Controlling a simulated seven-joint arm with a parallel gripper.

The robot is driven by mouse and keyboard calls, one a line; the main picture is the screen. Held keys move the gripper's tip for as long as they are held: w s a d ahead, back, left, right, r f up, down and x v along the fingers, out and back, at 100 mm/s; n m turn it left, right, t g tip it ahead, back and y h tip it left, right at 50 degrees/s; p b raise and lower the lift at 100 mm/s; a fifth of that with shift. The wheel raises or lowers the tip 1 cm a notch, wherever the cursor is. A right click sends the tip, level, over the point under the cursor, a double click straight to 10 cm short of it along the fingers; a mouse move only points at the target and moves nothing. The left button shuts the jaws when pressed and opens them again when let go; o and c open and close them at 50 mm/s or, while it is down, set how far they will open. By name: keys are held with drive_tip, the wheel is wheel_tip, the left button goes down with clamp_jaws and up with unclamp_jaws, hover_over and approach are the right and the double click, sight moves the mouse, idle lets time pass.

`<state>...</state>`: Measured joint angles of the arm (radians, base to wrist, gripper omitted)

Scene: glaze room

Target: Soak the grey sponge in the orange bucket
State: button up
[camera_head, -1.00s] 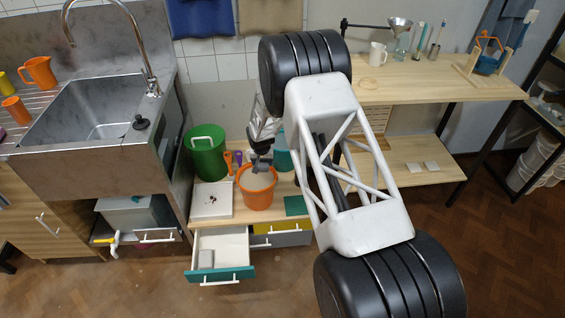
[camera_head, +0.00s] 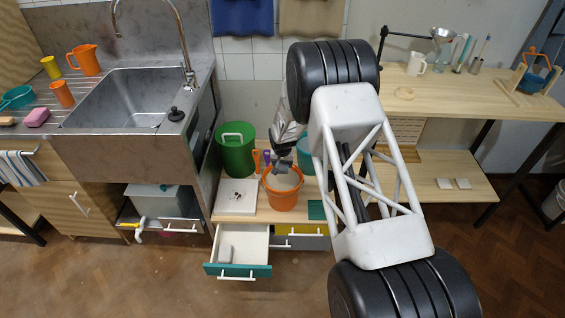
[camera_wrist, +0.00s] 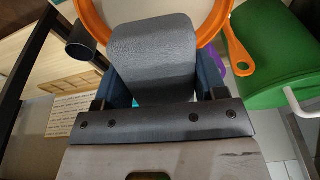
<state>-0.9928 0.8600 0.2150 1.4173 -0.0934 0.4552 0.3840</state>
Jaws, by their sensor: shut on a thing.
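My gripper (camera_head: 283,160) is shut on the grey sponge (camera_wrist: 155,55) and points down over the orange bucket (camera_head: 284,202). In the wrist view the sponge sits between the two fingers of my gripper (camera_wrist: 162,88), and the bucket's orange rim (camera_wrist: 88,18) shows on both sides of it. In the head view the sponge (camera_head: 283,169) is at the bucket's mouth, in front of its pale inside. I cannot tell whether the sponge touches the water.
A green bucket (camera_head: 236,155) stands left of the orange one, with orange and purple utensils (camera_head: 257,158) between. A white board (camera_head: 236,197) lies in front. A sink (camera_head: 123,97) is farther left.

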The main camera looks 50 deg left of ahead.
wheel_tip(320, 180, down, 11)
idle(1.3)
idle(1.3)
drive_tip(key=shift+r, duration=5.35)
drive_tip(key=w+d+r+m, duration=0.1)
drive_tip(key=w+d, duration=0.8)
drive_tip(key=d, duration=0.5)
drive_tip(key=w+d+r+m, duration=0.1)
drive_tip(key=w+d+m, duration=0.1)
drive_tip(key=w+d, duration=0.95)
drive_tip(key=w+d+r+m, duration=0.1)
drive_tip(key=w+d, duration=0.6)
drive_tip(key=d, duration=1)
drive_tip(key=d+r+m, duration=0.1)
drive_tip(key=d+m, duration=0.1)
drive_tip(key=d, duration=1.9)
drive_tip(key=w+d+r+m+h, duration=0.1)
drive_tip(key=d+r, duration=0.1)
drive_tip(key=d, duration=2)
drive_tip(key=shift+d+m+t, duration=0.15)
drive_tip(key=shift+m+t, duration=0.15)
drive_tip(key=shift+m, duration=0.1)
